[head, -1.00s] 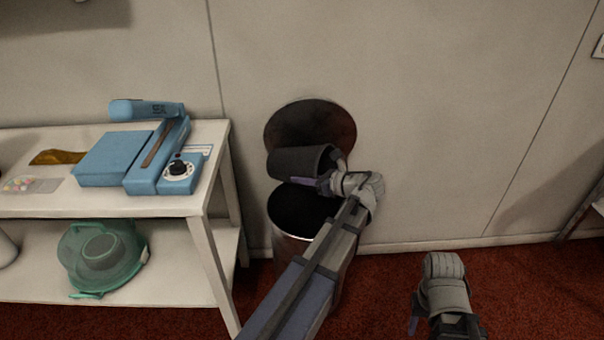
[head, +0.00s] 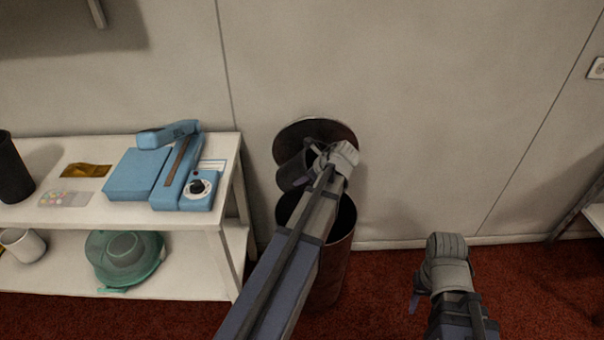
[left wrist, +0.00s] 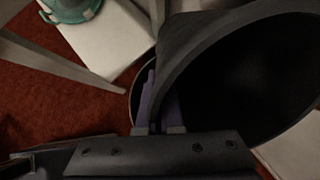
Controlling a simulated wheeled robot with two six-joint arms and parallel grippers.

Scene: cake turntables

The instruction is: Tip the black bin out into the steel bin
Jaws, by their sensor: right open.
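The black bin (head: 291,171) is held tilted above the mouth of the steel bin, partly hidden by my left gripper. My left gripper (head: 312,149) is shut on its rim; in the left wrist view the fingers (left wrist: 158,105) sit on either side of the black bin's wall (left wrist: 185,50). The black bin's inside looks dark, and I cannot tell what it holds. The steel bin (head: 334,265) stands on the floor against the wall with its round lid (head: 291,130) raised; my left arm covers part of its mouth. My right gripper (head: 416,302) is open and empty, low at the right.
A white shelf unit (head: 120,222) stands left of the steel bin. On its top are a blue machine (head: 160,178), a brown item (head: 86,170) and a dark container (head: 12,170). A green bowl-like thing (head: 124,260) sits below. Red carpet (head: 530,290) is clear at the right.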

